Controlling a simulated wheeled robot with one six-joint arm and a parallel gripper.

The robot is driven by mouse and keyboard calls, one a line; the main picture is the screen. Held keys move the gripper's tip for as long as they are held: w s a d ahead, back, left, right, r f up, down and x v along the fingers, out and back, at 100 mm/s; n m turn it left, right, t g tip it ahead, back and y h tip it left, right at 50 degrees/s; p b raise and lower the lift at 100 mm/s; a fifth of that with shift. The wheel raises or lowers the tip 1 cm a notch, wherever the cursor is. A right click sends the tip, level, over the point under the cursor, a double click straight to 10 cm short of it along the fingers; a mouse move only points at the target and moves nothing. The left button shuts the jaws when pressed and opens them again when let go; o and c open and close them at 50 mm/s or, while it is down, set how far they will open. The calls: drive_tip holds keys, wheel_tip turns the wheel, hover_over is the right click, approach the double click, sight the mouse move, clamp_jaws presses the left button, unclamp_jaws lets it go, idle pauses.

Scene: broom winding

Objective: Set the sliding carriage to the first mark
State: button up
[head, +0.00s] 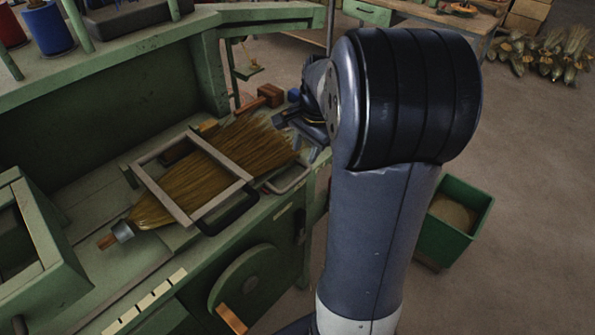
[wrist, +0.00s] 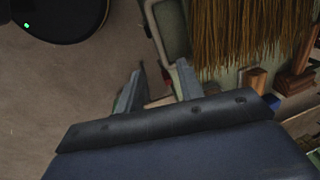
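A pale square frame (head: 158,197) with a black handle (head: 232,214) lies across a straw broom (head: 165,205) on the green bench (head: 95,175); it looks like the sliding carriage, but I cannot be sure. Pale marks (head: 152,299) run along the bench's front edge at the lower left; I cannot tell which is the first. My gripper (head: 300,133) is past the bristle end of the broom, apart from the frame. In the wrist view my gripper (wrist: 160,86) is open with nothing held, and the bristles (wrist: 245,35) show at the upper right.
A small pale-rimmed tray (head: 290,182) sits at the bench's right end, close to my gripper. A wooden block (head: 270,95) lies behind it. A green bin (head: 455,220) stands on the floor at right. A round wheel (head: 245,285) is on the bench front.

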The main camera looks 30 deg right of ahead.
sight(298, 177)
drive_tip(key=f, duration=0.3)
drive_tip(key=w+f, duration=0.1)
drive_tip(key=f, duration=0.6)
drive_tip(key=shift+w+a, duration=0.35)
drive_tip(key=shift+a, duration=0.05)
drive_tip(key=shift+c, duration=0.2)
clamp_jaws()
